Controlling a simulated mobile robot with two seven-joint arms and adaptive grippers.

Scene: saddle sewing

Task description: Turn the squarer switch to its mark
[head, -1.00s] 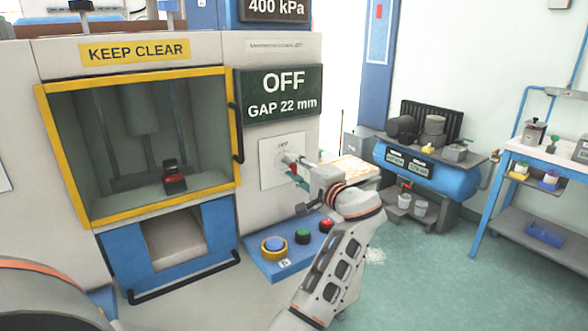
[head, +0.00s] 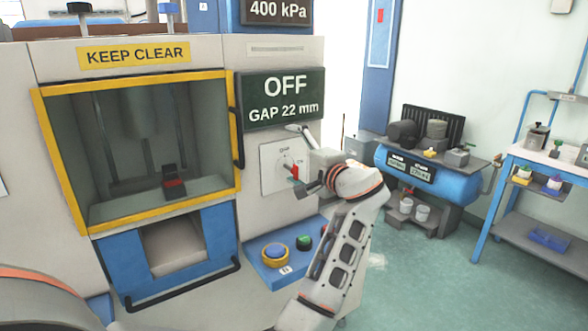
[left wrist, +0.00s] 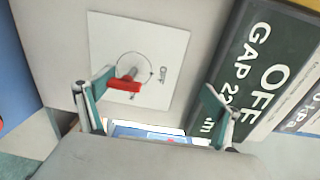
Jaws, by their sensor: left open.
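The squarer switch is a red handle (head: 295,172) on a pale square plate (head: 270,165) on the machine's front. In the left wrist view the red handle (left wrist: 124,86) sits over a thin circle on the plate (left wrist: 160,40), with small lettering too blurred to read. My left gripper (head: 300,160) is open in front of the plate. In the left wrist view its fingers (left wrist: 158,82) are spread wide, with the handle between them but much nearer the left finger. Whether a finger touches the handle cannot be told. My right gripper is not in view.
The dark display (head: 283,97) above the switch reads OFF, GAP 22 mm. A yellow-framed guard (head: 235,130) with a black handle stands left.

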